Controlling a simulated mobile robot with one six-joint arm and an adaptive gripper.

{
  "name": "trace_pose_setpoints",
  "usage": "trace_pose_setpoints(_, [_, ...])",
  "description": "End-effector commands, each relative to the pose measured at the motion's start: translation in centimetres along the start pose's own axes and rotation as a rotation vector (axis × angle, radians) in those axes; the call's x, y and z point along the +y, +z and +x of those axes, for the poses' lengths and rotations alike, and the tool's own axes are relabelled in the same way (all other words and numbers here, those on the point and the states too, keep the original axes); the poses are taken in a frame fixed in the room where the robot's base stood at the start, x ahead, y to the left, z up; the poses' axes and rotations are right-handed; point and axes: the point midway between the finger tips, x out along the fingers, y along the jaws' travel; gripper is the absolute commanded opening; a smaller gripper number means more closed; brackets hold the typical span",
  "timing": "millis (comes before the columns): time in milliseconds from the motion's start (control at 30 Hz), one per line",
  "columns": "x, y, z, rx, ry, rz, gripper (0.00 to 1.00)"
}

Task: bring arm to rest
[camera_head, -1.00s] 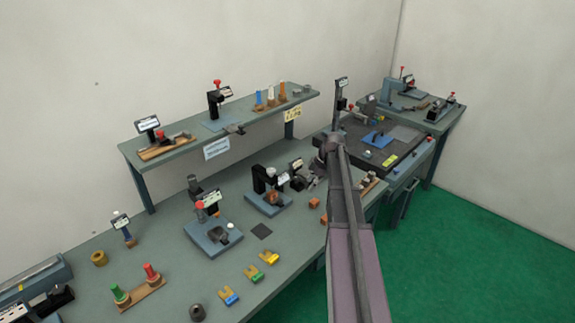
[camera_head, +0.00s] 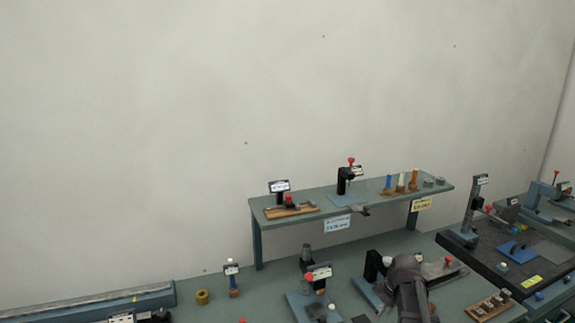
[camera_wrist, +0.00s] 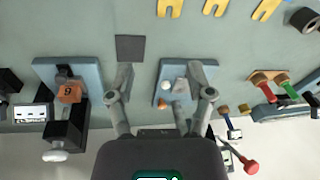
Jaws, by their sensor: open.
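My gripper (camera_wrist: 160,80) shows in the wrist view with its two fingers spread wide and nothing between them. It is above the grey-green bench (camera_wrist: 220,48). A dark square pad (camera_wrist: 130,48) lies near the left fingertip. A blue-based fixture (camera_wrist: 170,72) lies partly behind the right finger. In the head view my arm (camera_head: 408,285) rises from the bottom edge, right of centre. The gripper cannot be made out there.
A fixture with an orange block (camera_wrist: 70,92) stands left of my gripper. Yellow forked pieces (camera_wrist: 215,6) lie at the top edge. In the head view a raised shelf (camera_head: 355,203) runs behind my arm. A dark plate (camera_head: 480,256) lies to the right.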

Motion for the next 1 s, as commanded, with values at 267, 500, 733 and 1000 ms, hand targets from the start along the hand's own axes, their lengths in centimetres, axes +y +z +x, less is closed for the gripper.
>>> trace_pose_setpoints(267, [-8.7,1.6,2.2,-0.065,0.074,0.27,0.68])
trace_pose_setpoints(500, [-13.7,3.1,3.2,-0.085,0.145,0.469,0.68])
trace_pose_setpoints(733, [-15.2,3.8,3.5,-0.086,0.175,0.551,0.68])
trace_pose_setpoints(1000, [-15.2,3.7,3.5,-0.086,0.176,0.557,0.68])
